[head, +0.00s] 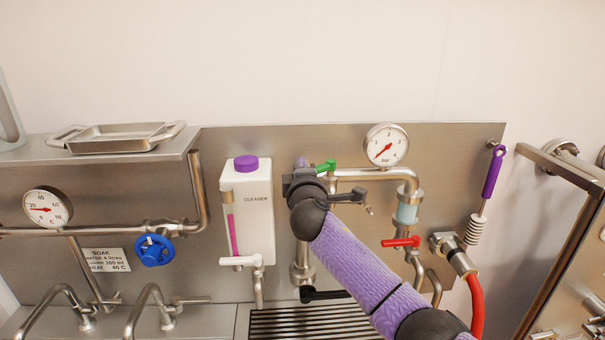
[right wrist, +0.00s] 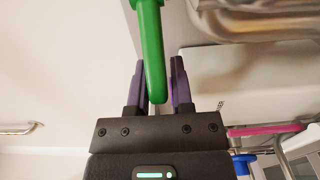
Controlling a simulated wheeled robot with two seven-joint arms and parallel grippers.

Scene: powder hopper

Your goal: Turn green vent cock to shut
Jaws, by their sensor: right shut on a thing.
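The green vent cock (head: 326,166) sits on the steel pipework left of the pressure gauge. In the head view only part of its handle shows past my right gripper (head: 301,165). In the right wrist view the long green handle (right wrist: 151,45) comes down from the top edge and ends between the two purple fingers of my right gripper (right wrist: 158,80). The fingers are shut on the handle, one on each side. My right wrist and purple-sleeved arm hide the pipe below the cock. My left gripper is not in view.
A round gauge (head: 387,145) stands right of the cock, above a bent pipe. A red-handled valve (head: 401,242) is lower right. A white cleaner tank (head: 247,205) is close on the left. A blue handwheel (head: 153,250) and a steel tray (head: 115,137) are farther left.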

